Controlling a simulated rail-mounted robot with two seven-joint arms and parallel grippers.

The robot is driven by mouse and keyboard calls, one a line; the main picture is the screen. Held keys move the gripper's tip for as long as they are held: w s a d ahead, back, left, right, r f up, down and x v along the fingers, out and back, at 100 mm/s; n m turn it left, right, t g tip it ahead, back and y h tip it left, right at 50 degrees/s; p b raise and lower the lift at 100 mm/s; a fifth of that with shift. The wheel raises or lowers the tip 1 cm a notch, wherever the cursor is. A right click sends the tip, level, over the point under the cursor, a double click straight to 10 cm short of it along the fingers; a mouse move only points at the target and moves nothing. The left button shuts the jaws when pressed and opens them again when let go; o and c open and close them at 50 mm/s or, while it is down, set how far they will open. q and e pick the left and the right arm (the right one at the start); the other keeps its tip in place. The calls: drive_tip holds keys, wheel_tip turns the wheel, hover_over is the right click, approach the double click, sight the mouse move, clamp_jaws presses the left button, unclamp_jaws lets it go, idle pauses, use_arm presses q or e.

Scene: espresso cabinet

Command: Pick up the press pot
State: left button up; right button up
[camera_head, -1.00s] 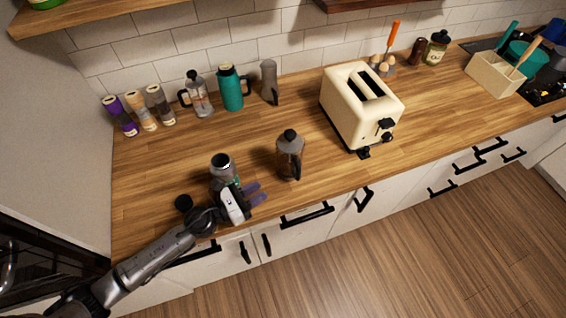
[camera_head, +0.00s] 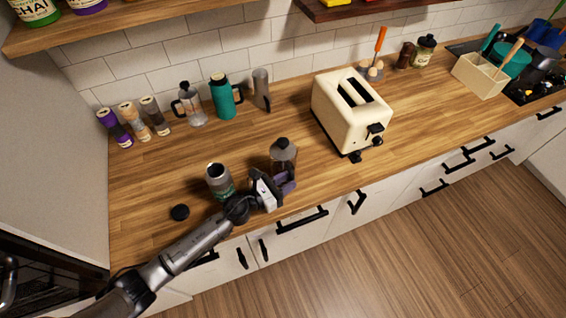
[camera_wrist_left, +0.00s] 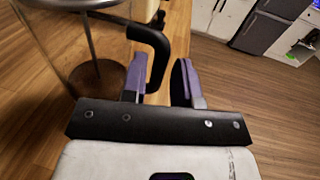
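A press pot (camera_head: 283,152) with a clear brown-tinted body and a dark knob stands upright near the counter's front edge. My left gripper (camera_head: 284,182) is right in front of it and hides its lower part and handle in the head view. In the left wrist view the pot's clear body (camera_wrist_left: 90,45) is at the left, and its black handle (camera_wrist_left: 155,42) reaches down between the two purple fingers of my left gripper (camera_wrist_left: 160,78). The fingers are apart, with a gap between the handle and the right finger. My right gripper is not in view.
A cream toaster (camera_head: 350,112) is to the right. Another press pot (camera_head: 190,106), a teal flask (camera_head: 222,97) and a grey pitcher (camera_head: 261,90) stand at the back. The middle counter is clear.

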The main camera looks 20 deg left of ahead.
use_arm(q)
drive_tip(key=shift+x, duration=1.15)
clamp_jaws()
drive_tip(key=shift+r, duration=0.1)
